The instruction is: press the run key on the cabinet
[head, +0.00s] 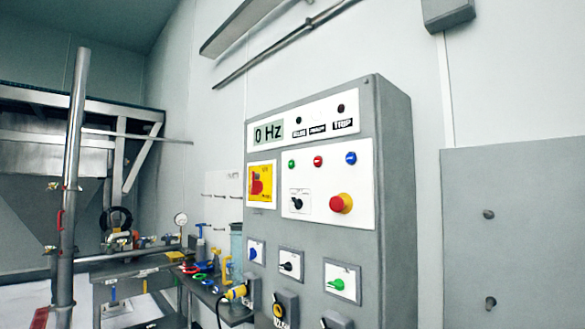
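The grey control cabinet (395,200) stands right of the middle in the head view, its front turned to the left. Its display (268,133) reads 0 Hz. Below, a white panel carries a green button (291,163), a red button (317,160) and a blue button (350,158) in a row. Their markings are too small to read, so I cannot tell which is the run key. A black selector (297,203) and a red mushroom button on a yellow collar (341,203) sit lower. Neither of my grippers is in view.
A yellow-and-red switch (261,185) and several lower knobs, one green (337,284), share the cabinet front. A cluttered bench (205,290) stands left of it, with a yellow plug (236,292) and cable near. A steel pole (72,180) rises at the left.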

